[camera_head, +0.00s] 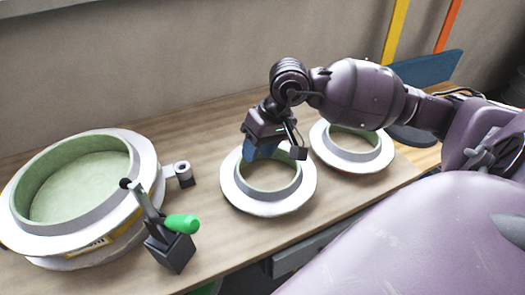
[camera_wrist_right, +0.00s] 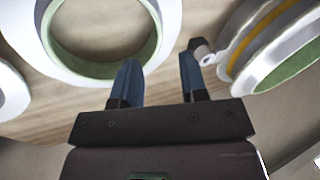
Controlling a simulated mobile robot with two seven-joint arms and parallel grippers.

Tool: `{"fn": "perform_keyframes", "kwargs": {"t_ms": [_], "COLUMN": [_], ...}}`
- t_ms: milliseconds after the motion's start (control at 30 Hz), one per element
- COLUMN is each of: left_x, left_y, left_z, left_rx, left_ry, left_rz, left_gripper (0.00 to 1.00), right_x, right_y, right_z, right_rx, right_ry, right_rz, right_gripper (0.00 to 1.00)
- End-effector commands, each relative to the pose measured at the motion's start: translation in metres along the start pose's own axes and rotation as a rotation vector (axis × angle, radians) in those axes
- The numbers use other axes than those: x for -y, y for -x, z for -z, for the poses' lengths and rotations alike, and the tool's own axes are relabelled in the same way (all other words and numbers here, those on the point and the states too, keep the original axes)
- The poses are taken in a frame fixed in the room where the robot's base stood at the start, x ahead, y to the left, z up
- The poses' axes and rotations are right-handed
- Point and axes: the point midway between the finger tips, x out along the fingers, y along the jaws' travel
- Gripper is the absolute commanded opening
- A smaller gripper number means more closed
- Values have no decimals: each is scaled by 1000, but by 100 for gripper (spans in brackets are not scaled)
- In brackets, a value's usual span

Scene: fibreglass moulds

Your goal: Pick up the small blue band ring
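No blue band can be made out on any ring. A small white-flanged ring with a pale green inside (camera_head: 237,195) lies on the wooden table, below my right gripper (camera_head: 263,152). Its far rim is partly hidden by the gripper. In the wrist view a white ring with a green inner edge (camera_wrist_right: 165,22) shows at the top left, beyond the fingers. My right gripper (camera_wrist_right: 160,65) is open, its two bluish fingers apart with nothing held between them. I cannot tell whether a finger touches the ring. My left gripper is not in view.
A similar small ring (camera_head: 383,156) lies to the right, near the table's edge. A large mould ring with a yellow band (camera_head: 150,165) stands at the left. A clamp with a green handle (camera_head: 182,224) stands between it and the middle ring. Bare table (camera_head: 205,250) lies in front.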

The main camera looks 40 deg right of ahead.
Motion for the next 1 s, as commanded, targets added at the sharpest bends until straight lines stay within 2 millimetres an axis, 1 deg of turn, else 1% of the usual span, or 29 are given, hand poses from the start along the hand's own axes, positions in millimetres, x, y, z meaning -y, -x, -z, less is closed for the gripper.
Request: {"fn": "perform_keyframes", "kwargs": {"t_ms": [100, 300, 400, 667, 1000], "left_x": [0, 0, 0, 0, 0], "left_y": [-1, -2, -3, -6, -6], "left_z": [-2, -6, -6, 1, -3], "left_rx": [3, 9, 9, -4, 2], "left_ry": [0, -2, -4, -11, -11], "left_rz": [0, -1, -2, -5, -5], "left_gripper": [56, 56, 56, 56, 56], "right_x": [-5, -6, -6, -5, -6], "right_y": [-6, -35, -46, -60, -100], "right_z": [3, 3, 3, 3, 3], "right_rx": [-8, -7, -7, -9, -7], "right_ry": [34, 33, 33, 32, 29], "right_rz": [-35, -33, -33, -31, -30], "right_gripper": [40, 40, 40, 40, 40]}}
